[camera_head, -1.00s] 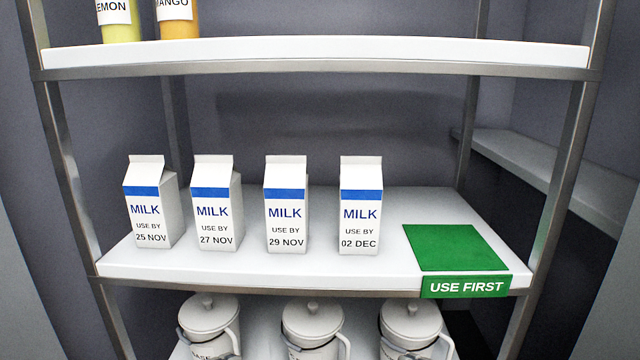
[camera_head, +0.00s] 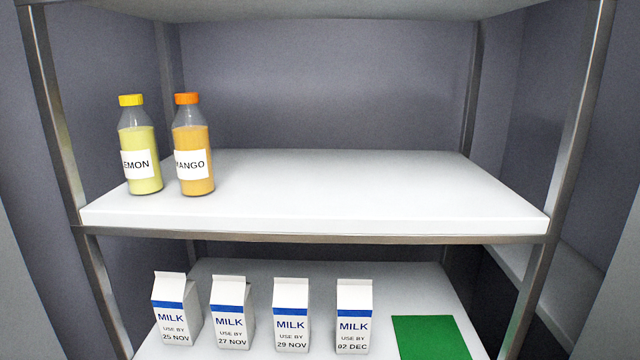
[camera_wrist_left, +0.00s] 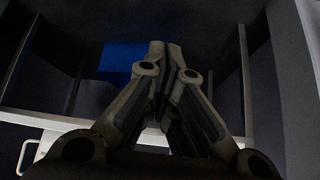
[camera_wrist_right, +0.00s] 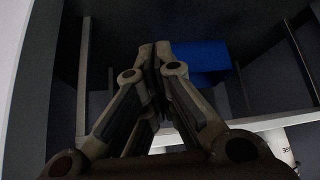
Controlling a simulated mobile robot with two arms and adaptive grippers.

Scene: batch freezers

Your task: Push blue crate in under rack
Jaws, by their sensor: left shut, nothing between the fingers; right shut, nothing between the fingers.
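The rack (camera_head: 315,238) fills the head view, with white shelves on metal posts. The blue crate (camera_wrist_left: 121,58) shows in the left wrist view as a blue patch in the dark space under the rack, just left of the fingers. It also shows in the right wrist view (camera_wrist_right: 203,58), just right of the fingers. My left gripper (camera_wrist_left: 165,46) is shut and empty. My right gripper (camera_wrist_right: 154,48) is shut and empty. Both point toward the dark space, and I cannot tell how far they are from the crate. The head view shows neither gripper nor the crate.
A yellow lemon bottle (camera_head: 140,150) and an orange mango bottle (camera_head: 192,150) stand on the upper shelf. Several milk cartons (camera_head: 291,318) and a green mat (camera_head: 430,338) are on the shelf below. Rack posts (camera_head: 62,130) bound both sides.

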